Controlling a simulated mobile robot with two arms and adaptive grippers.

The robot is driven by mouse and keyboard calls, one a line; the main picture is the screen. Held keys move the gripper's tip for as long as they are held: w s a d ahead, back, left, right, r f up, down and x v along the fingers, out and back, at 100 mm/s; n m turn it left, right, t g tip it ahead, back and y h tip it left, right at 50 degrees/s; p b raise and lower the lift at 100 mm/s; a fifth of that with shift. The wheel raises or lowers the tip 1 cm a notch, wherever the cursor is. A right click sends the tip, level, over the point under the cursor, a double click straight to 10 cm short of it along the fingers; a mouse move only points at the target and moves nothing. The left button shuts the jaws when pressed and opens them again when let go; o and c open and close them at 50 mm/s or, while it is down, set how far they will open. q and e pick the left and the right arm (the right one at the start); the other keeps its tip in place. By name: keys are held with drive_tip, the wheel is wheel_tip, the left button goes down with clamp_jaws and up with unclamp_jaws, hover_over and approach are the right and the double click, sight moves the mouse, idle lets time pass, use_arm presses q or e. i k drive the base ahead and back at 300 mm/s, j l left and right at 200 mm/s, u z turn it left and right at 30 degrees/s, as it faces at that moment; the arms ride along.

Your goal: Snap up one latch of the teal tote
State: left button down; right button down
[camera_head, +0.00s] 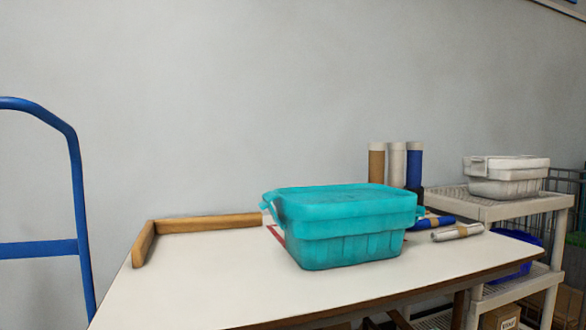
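The teal tote (345,250) stands upright on the white table (200,275), right of the table's middle. Its teal lid (345,203) lies flat on top. At the tote's left end a teal latch (268,206) sticks outward from the lid edge. At the right end another latch (420,211) shows at the lid's edge; I cannot tell its position clearly. Neither of my grippers is in the head view, and nothing touches the tote from my side.
A wooden corner fence (195,223) edges the table's back left. Blue and silver rolls (457,232) lie right of the tote, with upright tubes (396,163) behind. A shelf (500,205) with a white bin (507,176) stands right. A blue cart handle (77,190) stands left.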

sight(269, 197)
drive_tip(key=l+z, duration=0.15)
drive_tip(key=l, duration=0.3)
drive_tip(key=i+l+z, duration=0.1)
drive_tip(key=l, duration=0.3)
drive_tip(key=i+l+z, duration=0.15)
drive_tip(key=l, duration=0.25)
drive_tip(key=l+z, duration=0.15)
drive_tip(key=l, duration=0.25)
drive_tip(key=i, duration=0.05)
